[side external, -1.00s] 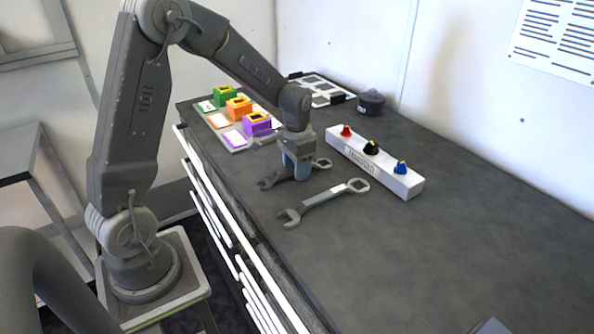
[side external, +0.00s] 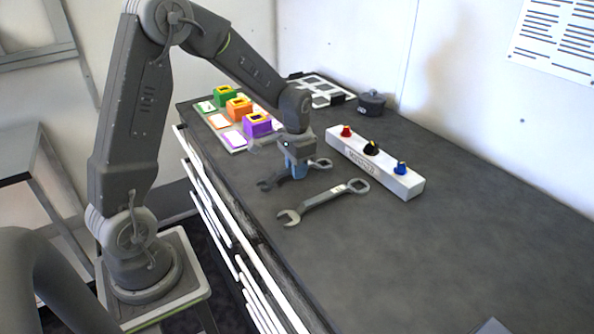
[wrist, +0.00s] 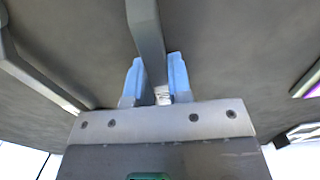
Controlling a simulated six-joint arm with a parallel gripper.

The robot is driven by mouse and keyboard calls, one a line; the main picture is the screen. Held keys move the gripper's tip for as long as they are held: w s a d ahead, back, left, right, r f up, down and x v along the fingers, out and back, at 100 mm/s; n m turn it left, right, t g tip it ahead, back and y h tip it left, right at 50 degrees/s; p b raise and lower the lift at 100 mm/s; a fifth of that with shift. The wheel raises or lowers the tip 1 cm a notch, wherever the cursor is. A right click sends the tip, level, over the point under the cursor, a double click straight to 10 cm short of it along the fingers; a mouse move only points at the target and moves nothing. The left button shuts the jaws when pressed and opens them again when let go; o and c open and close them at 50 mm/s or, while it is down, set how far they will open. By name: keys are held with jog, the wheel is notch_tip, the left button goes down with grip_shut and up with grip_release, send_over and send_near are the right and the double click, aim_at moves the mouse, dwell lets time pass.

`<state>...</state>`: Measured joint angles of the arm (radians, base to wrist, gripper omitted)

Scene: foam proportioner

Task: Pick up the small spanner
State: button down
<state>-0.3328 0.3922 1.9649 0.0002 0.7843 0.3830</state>
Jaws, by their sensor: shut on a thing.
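The small spanner (side external: 266,184) is a grey metal wrench on the dark bench top. Its open jaw and its ring end (side external: 322,163) show on either side of my gripper (side external: 298,174), which hides the middle. My gripper points down and is shut on the handle. In the wrist view the handle (wrist: 149,35) runs between the two blue fingers (wrist: 156,76). I cannot tell whether the spanner is clear of the bench. A larger spanner (side external: 325,199) lies nearer the camera, apart from my gripper.
A white block with red, black and blue knobs (side external: 375,163) stands to the right. Green, orange and purple blocks (side external: 257,124) stand on a tray to the left. A dark pot (side external: 371,103) is at the back. The bench's right front (side external: 450,250) is mostly clear.

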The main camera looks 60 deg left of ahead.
jog(key=shift+r, duration=0.1)
jog(key=shift+r, duration=0.55)
notch_tip(320, 180, up, 3)
jog(key=shift+f, duration=0.1)
jog(key=s+a+r, duration=0.7)
jog(key=s+a, duration=0.1)
jog(key=shift+a, duration=0.3)
jog(key=c, duration=1.6)
grip_release()
jog(key=shift+c, duration=0.2)
jog(key=shift+w, duration=0.1)
grip_shut()
